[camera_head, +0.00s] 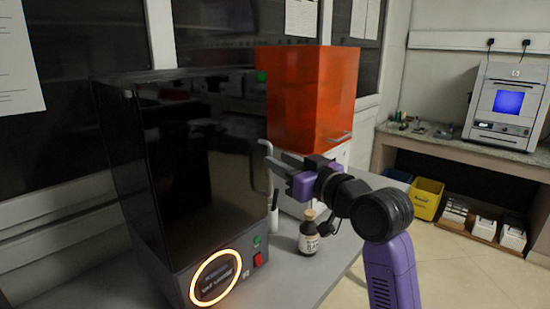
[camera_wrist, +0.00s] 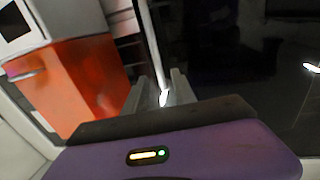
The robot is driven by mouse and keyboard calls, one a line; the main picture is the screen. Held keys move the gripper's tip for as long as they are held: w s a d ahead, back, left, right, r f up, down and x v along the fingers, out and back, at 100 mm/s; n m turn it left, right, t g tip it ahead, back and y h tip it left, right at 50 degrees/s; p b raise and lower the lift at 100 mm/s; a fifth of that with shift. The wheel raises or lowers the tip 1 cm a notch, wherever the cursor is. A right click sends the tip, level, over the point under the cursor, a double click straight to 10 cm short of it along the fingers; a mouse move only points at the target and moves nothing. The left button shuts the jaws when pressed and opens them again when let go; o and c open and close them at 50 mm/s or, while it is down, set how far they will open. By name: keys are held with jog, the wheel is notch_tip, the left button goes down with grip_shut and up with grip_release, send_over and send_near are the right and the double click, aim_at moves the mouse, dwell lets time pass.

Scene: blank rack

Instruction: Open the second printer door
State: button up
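A black printer (camera_head: 125,165) stands at the left of the head view, with a dark glossy front door (camera_head: 200,160) that looks shut. A pale upright handle (camera_head: 271,180) runs along the door's right edge. It also shows as a white bar in the wrist view (camera_wrist: 152,45). My gripper (camera_head: 279,158) is at the upper part of this handle. In the wrist view, the fingers (camera_wrist: 156,92) are apart, with the bar's end showing between them. I cannot tell whether either finger touches it. An orange-topped machine (camera_head: 310,90) stands behind, also in the wrist view (camera_wrist: 70,85).
A small brown bottle (camera_head: 309,238) stands on the bench (camera_head: 335,265) below my arm. A lit ring (camera_head: 216,278) and a red switch (camera_head: 258,260) are on the printer's lower front. A white machine (camera_head: 505,105) and a yellow bin (camera_head: 427,198) are at the right.

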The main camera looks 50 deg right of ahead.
jog(key=shift+w+d, duration=0.2)
jog(key=shift+w, duration=1.1)
grip_shut()
dwell(0.5)
